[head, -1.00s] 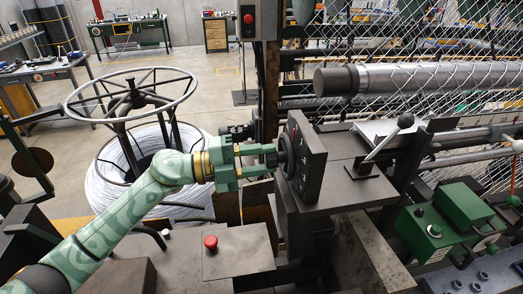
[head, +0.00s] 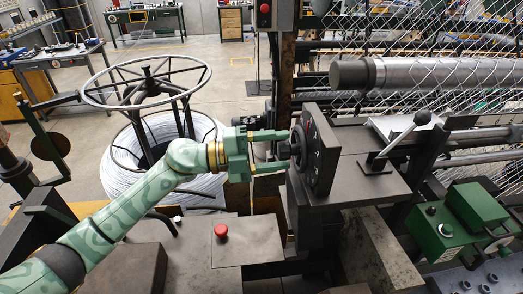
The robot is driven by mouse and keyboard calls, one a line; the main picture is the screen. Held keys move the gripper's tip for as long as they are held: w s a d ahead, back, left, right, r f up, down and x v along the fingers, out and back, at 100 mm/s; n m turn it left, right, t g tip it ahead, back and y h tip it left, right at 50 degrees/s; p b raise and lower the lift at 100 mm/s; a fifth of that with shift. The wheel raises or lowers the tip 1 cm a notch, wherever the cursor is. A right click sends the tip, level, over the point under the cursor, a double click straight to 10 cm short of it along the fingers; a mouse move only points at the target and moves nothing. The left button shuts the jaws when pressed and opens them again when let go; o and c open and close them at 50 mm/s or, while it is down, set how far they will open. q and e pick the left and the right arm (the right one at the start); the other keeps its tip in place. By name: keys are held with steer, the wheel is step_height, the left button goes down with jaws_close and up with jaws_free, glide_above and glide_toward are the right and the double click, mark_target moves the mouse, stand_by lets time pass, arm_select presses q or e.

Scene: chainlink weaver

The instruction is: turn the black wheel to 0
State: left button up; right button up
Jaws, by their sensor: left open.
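The black wheel (head: 298,149) sits on the left face of an upright dark dial plate (head: 322,155) with small pale marks and a red mark near the top. The marks are too small to read for sure. My left gripper (head: 287,150) reaches in from the left at the height of the wheel. Its two green fingers are spread, one above the other, and their tips are at the wheel's near side. I cannot tell whether they touch it. My right gripper is not in view.
A lever with a black ball knob (head: 422,118) stands right of the dial. A red button (head: 221,230) is on the flat box below my left arm. A wire coil on a reel (head: 150,85) stands behind the arm. Green boxes (head: 470,208) are at right.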

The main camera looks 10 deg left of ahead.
arm_select(q)
steer(key=b+v, duration=0.6)
steer(key=v, duration=1)
steer(key=shift+b, duration=0.3)
steer(key=shift+a+f, duration=0.1)
